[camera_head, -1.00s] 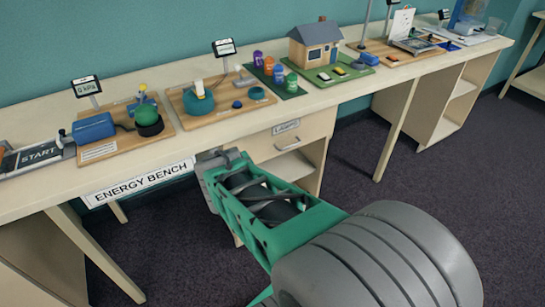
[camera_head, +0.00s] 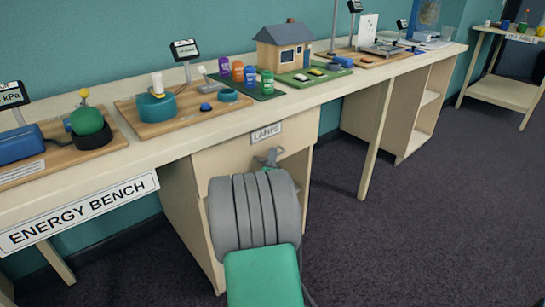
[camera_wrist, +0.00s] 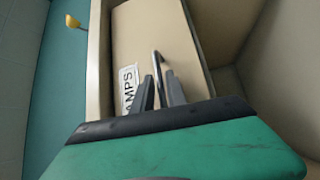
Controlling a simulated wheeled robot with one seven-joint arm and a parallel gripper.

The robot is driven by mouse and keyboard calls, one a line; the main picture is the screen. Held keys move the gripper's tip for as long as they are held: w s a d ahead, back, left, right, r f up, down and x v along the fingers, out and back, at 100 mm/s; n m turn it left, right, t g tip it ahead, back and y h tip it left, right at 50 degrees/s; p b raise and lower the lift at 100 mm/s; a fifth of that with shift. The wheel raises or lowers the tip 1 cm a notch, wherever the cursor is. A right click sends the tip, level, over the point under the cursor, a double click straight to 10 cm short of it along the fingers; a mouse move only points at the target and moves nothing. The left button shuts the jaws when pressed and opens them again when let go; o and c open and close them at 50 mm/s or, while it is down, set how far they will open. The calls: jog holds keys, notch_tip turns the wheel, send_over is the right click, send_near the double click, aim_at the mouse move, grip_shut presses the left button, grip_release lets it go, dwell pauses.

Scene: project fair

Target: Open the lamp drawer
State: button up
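The lamp drawer (camera_head: 222,158) is the pale wooden front under the bench top, with a "LAMPS" label (camera_head: 266,133). It looks shut. In the wrist view, the drawer front (camera_wrist: 155,25) appears turned on its side, with the label (camera_wrist: 129,88) left of a thin metal bar handle (camera_wrist: 156,66). My gripper (camera_wrist: 160,76) is at the handle, its two dark fingers apart on either side of the bar. I cannot tell whether they touch it. In the head view, my gripper (camera_head: 270,157) is small and partly hidden by my own arm, which also covers the handle.
The bench top (camera_head: 150,150) carries a teal pump model, coloured canisters and a model house (camera_head: 287,46). An open shelf space lies below the drawer. A bench leg (camera_head: 374,150) stands to the right. The dark carpet (camera_head: 430,230) in front is clear.

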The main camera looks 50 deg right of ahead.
jog(key=shift+w+d, duration=0.3)
jog(key=shift+d, duration=0.15)
grip_shut()
dwell(1.1)
